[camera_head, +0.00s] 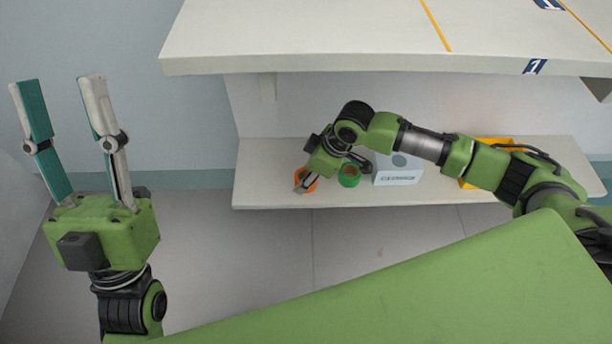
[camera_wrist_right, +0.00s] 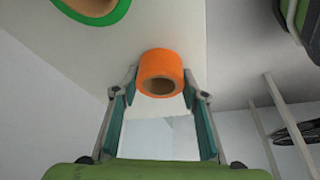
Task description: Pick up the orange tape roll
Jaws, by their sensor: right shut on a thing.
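The orange tape roll (camera_head: 312,184) is on the left part of the lower shelf (camera_head: 262,187), partly hidden by my right gripper (camera_head: 303,184). In the right wrist view the orange roll (camera_wrist_right: 160,66) sits between the two fingertips of my right gripper (camera_wrist_right: 160,80), which are closed on its sides. Whether the roll still touches the shelf I cannot tell. My left gripper (camera_head: 57,82) is open and empty, raised in the air to the left of the shelves.
A green tape roll (camera_head: 349,177) stands just right of the orange one. A white box (camera_head: 398,172) and a yellow bin (camera_head: 482,148) stand farther right, partly behind my right arm. The upper shelf board (camera_head: 320,35) overhangs the back. The floor left of the shelf is clear.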

